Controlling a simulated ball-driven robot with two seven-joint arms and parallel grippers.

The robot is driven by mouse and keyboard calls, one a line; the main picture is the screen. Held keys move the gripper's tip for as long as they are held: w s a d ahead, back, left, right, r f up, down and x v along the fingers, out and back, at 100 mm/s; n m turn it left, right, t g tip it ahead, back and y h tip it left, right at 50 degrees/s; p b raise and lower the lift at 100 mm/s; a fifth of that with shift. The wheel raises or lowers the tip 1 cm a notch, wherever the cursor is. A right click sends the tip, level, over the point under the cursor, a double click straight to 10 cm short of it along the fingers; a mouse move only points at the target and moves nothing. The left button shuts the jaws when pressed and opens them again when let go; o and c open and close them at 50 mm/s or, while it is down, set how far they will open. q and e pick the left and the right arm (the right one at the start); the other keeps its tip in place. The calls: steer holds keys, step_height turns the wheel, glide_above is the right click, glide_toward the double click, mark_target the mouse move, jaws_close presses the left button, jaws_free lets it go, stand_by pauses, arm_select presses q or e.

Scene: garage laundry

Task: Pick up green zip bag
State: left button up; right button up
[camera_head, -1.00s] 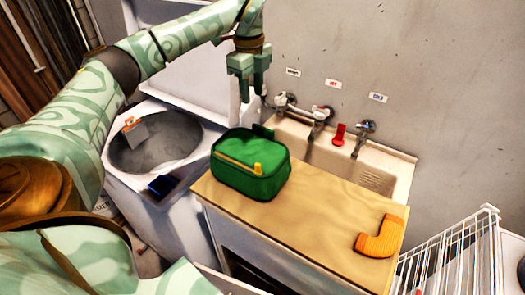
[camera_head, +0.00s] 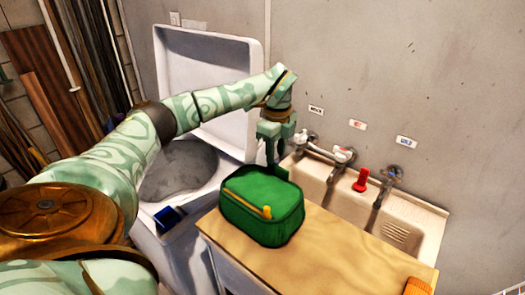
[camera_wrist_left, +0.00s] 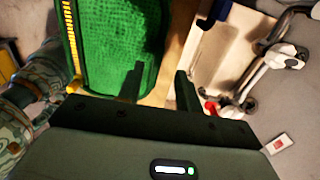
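The green zip bag (camera_head: 262,205), with a yellow zip, sits upright on the wooden counter in the head view. It also fills the upper left of the left wrist view (camera_wrist_left: 115,45). My left gripper (camera_head: 272,160) points down just behind the bag's back edge, near its top. In the left wrist view its two fingers (camera_wrist_left: 160,88) are apart, one in front of the bag's side and one beyond its edge. I cannot tell whether a finger touches the bag. My right gripper is not in view.
The wooden counter (camera_head: 335,262) has bare room right of the bag. Behind it is a sink (camera_head: 312,180) with taps and a red object (camera_head: 361,180). An open white washer (camera_head: 205,120) stands left. An orange piece (camera_head: 418,287) lies at the bottom edge.

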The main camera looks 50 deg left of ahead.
mark_target(275, 165)
arm_select(q)
step_height(275, 165, down, 5)
steer(key=shift+s+d+f+b, duration=0.15)
steer(key=shift+b, duration=0.35)
jaws_close()
